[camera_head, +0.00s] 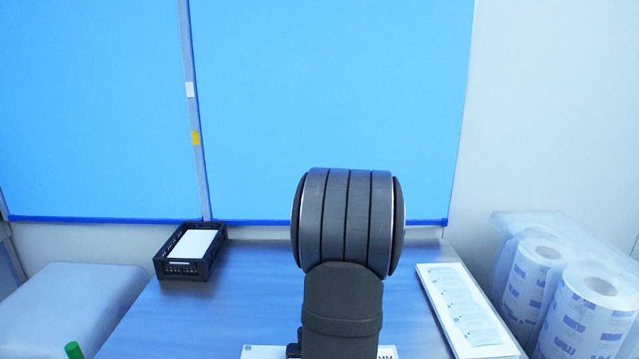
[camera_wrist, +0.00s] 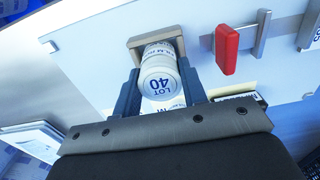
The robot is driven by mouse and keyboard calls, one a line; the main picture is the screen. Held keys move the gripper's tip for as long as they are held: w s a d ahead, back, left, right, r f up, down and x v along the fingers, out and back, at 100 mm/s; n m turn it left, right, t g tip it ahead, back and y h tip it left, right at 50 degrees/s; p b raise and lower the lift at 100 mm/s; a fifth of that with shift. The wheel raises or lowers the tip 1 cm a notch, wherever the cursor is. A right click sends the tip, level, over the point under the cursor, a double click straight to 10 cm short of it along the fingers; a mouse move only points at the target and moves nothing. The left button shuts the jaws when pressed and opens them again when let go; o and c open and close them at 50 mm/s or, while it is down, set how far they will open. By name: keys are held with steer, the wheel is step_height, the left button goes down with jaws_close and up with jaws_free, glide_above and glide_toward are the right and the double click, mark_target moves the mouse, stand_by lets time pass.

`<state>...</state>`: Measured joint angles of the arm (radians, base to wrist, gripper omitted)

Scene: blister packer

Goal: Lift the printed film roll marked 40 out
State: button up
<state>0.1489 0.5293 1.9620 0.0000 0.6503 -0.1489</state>
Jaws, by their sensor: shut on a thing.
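The white printed film roll (camera_wrist: 161,84) shows its end face marked "LOT 40" in the wrist view. My gripper (camera_wrist: 159,72) is shut on it, with one dark blue-grey finger on each side. A square grey-beige frame (camera_wrist: 132,43) stands around or just behind the far end of the roll. I cannot tell how much of the roll sits inside that frame. In the head view my own dark arm hides the gripper and the roll.
In the wrist view a red block (camera_wrist: 227,50) and a metal bar (camera_wrist: 263,32) stand right of the roll.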

steer(key=shift+r, duration=0.8)
steer(key=shift+r, duration=1.7)
